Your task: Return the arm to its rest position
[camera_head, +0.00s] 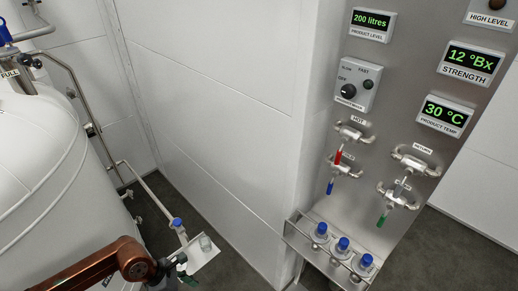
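My copper-coloured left arm (85,272) comes in from the bottom left, in front of the white tank (40,170). Its dark end (163,271) is close to a small white shelf (207,257) beside the tank's lower right. A small clear jar (205,243) stands on that shelf. A green-handled part (187,279) shows right by the arm's dark end; I cannot tell whether they touch. The fingers are too small and dark to tell open from shut. My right arm and gripper are out of view.
A blue-topped fitting (177,223) on a pipe is just above the shelf. A steel panel (405,150) with displays and valves stands at right, with a rack (296,240) of blue-capped bottles below. Grey floor (235,272) is bare between tank and panel.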

